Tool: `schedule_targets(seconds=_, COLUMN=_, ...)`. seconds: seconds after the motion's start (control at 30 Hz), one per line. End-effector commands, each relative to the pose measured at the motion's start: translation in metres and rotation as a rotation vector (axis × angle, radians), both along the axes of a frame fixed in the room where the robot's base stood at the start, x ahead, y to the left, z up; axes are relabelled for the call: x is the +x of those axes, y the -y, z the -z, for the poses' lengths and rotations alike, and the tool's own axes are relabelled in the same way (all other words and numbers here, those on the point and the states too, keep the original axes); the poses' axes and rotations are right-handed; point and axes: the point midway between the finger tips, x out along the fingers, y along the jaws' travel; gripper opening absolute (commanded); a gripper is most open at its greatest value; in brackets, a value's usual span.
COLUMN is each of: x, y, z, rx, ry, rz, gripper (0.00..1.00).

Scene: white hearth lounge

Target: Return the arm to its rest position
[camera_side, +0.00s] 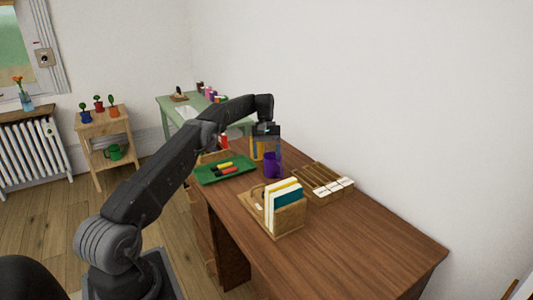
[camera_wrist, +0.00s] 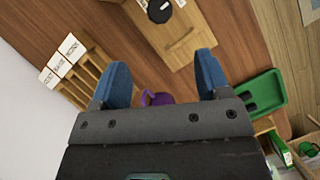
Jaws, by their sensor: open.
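My gripper (camera_side: 266,146) is open above the brown wooden desk (camera_side: 345,238), near its far end. In the wrist view its two blue fingers (camera_wrist: 162,68) are spread apart with nothing held between them. A purple cup (camera_side: 272,166) stands on the desk close below and beside the gripper. In the wrist view the cup (camera_wrist: 158,98) shows between the fingers, partly hidden by the gripper body. My arm stretches from its base at the lower left out over the desk.
A green tray (camera_side: 206,179) with marker-like items lies left of the cup. A wooden holder with upright books (camera_side: 287,205) and a slotted wooden rack with white labels (camera_side: 323,182) stand nearer and right. The desk's front right is clear. A white wall runs behind.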

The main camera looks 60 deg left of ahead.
Motion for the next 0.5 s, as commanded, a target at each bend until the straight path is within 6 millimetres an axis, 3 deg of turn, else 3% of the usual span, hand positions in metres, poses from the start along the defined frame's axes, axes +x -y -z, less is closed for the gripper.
schedule_targets(seconds=0.13, x=0.002, y=0.003, z=-0.007, rx=0.006, ry=0.009, rz=0.010, gripper=0.70)
schedule_targets(seconds=0.23, x=0.006, y=0.016, z=-0.026, rx=0.025, ry=0.033, rz=0.043, gripper=0.70)
schedule_targets(seconds=0.5, x=0.005, y=0.088, z=-0.119, rx=0.124, ry=0.165, rz=0.217, gripper=0.70)
